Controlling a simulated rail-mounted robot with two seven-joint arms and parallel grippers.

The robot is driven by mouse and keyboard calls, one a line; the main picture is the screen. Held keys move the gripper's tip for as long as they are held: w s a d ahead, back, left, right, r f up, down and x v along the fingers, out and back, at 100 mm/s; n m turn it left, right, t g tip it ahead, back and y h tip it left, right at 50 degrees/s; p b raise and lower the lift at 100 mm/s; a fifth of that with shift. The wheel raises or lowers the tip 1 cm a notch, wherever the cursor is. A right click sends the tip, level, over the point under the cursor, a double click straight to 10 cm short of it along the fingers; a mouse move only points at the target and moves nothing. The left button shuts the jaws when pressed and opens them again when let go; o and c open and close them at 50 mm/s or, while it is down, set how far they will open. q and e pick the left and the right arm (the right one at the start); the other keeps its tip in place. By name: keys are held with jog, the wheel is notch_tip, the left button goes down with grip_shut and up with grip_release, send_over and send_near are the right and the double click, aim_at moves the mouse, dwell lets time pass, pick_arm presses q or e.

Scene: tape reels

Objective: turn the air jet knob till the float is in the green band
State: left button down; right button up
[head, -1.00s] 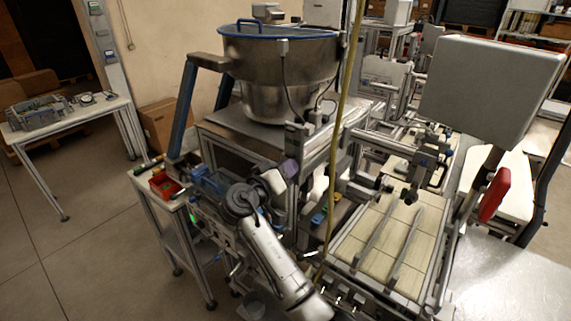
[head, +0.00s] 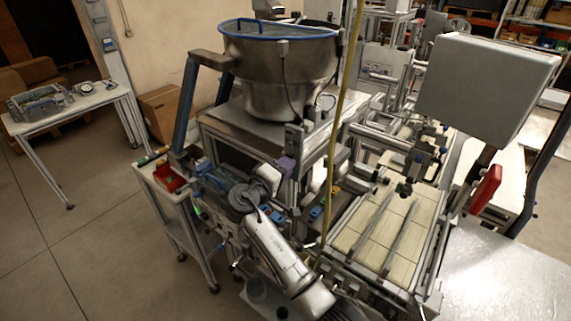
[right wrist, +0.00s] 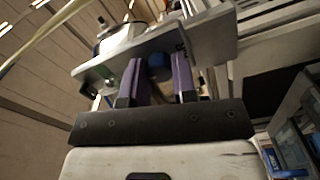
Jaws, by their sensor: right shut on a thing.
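The air jet knob (right wrist: 158,66), dark blue and round, shows in the right wrist view between the two purple fingers of my right gripper (right wrist: 160,72). The gripper is shut on it, in front of a grey metal plate (right wrist: 212,38). In the head view my right gripper (head: 287,164) is beside the frame below the big steel bowl, and the knob is too small or hidden to make out there. I cannot make out the float or the green band in either view. My left gripper is not in view.
The steel bowl (head: 279,75) with a blue rim stands on a frame above my right arm. A yellow hose (head: 343,110) hangs in front of it. A tiled conveyor bed (head: 365,222) lies to the right. A small side table holds a red bin (head: 168,180).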

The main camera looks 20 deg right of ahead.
dwell(0.4)
jog(key=o, duration=0.7)
jog(key=shift+o, duration=1.2)
jog(key=shift+r, duration=0.1)
jog(key=p+v, duration=0.1)
jog(key=v, duration=0.7)
jog(key=shift+f, duration=0.2)
